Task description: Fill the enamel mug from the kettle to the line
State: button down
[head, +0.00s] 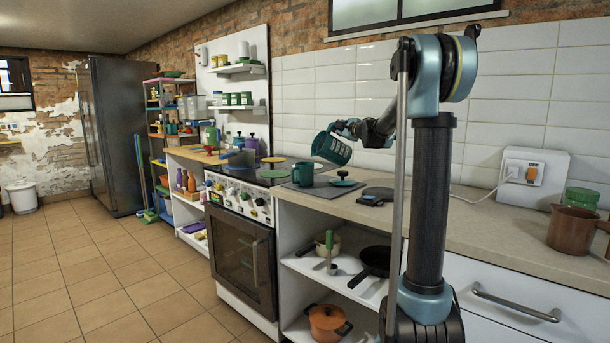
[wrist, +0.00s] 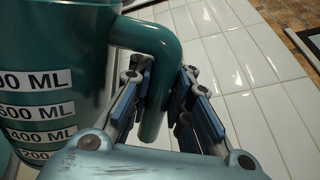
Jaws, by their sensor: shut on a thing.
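My gripper (head: 347,128) is shut on the handle of a teal jug (head: 331,148). The jug has white measure labels in ML, which show large in the wrist view (wrist: 45,85). In that view the fingers (wrist: 160,78) stand on both sides of the handle. In the head view the jug is tilted in the air, above and to the right of a teal mug (head: 303,174). The mug stands on a dark mat (head: 322,189) on the counter. I see no stream between them. The mug's inside, its line and its level cannot be made out.
A teal lid-like disc (head: 343,182) lies on the mat, right of the mug. A small dark device (head: 371,201) lies on the counter nearby. The black hob (head: 277,172) is to the left. A brown pot (head: 574,229) and a socket box (head: 533,178) are at the right.

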jog(key=shift+s+a+f+n, duration=0.1)
jog(key=shift+a+n, duration=0.15)
jog(key=shift+n, duration=0.05)
jog(key=shift+s+a+r+n+p, duration=0.25)
jog(key=shift+a+r+n+p, duration=0.15)
jog(key=shift+a+r+p, duration=0.1)
jog(key=shift+s+a+r+n+p, duration=0.2)
jog(key=shift+a+r+n+p, duration=0.15)
jog(key=shift+r+n+p, duration=0.1)
dwell(1.4)
jog(key=shift+s+a+r+n+p, duration=0.2)
jog(key=shift+s+a+n+p, duration=0.1)
jog(key=shift+a, duration=0.2)
jog(key=shift+s+a+r+n+p, duration=0.2)
jog(key=shift+a+r+p, duration=0.1)
jog(key=shift+a, duration=0.25)
jog(key=shift+s+a+r+n+p, duration=0.15)
jog(key=shift+s+a+n+p, duration=0.15)
jog(key=shift+a, duration=0.2)
dwell(1.5)
